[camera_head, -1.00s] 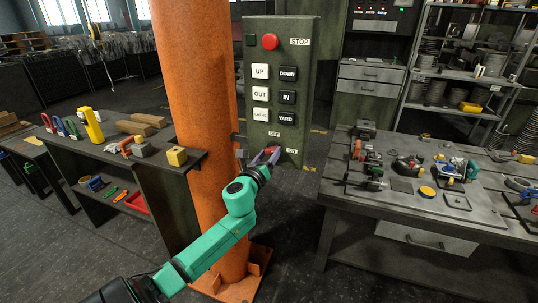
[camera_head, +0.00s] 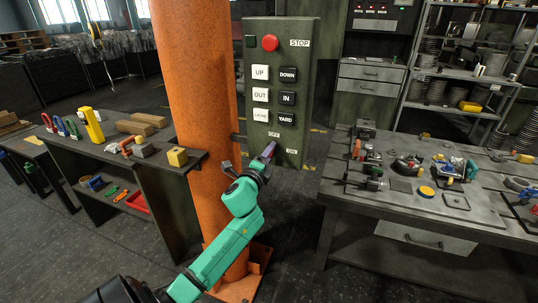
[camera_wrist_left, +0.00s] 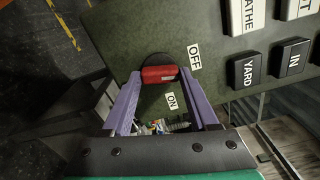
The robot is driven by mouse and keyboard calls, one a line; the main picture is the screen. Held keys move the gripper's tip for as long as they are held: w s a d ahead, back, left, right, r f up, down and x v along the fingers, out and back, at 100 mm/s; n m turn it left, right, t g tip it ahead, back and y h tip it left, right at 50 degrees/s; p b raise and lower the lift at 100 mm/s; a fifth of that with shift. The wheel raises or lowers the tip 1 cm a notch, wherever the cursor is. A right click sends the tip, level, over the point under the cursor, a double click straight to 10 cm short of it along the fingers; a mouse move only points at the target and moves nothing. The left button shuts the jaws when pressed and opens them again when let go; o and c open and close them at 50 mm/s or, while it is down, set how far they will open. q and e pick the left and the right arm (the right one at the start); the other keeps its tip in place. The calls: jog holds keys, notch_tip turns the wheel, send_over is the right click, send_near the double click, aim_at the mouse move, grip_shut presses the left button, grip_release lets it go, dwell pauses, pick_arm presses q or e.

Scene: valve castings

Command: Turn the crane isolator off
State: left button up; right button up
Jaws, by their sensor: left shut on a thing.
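The crane isolator is a red handle (camera_wrist_left: 158,75) on a dark round base low on the green control panel (camera_head: 262,110). Its right end in the left wrist view lies between the OFF label (camera_wrist_left: 194,57) and the ON label (camera_wrist_left: 172,101). In the head view the OFF label (camera_head: 273,135) is above and left of the ON label (camera_head: 291,152). My left gripper (camera_head: 268,151) is at the panel, its purple fingers (camera_wrist_left: 160,88) on both sides of the handle and shut on it. In the head view my gripper hides the handle. My right gripper is out of view.
Above the handle are several white and black push buttons (camera_head: 287,97) and a red stop button (camera_head: 270,42). An orange column (camera_head: 195,90) stands close left. A workbench (camera_head: 360,200) with castings is at right, a dark shelf bench (camera_head: 160,172) at left.

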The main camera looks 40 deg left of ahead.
pick_arm(q)
jog(key=shift+n, duration=1.2)
jog(key=o, duration=1.4)
jog(key=shift+s, duration=0.1)
jog(key=b+v, duration=0.2)
jog(key=v, duration=1.2)
jog(key=shift+s+d, duration=0.15)
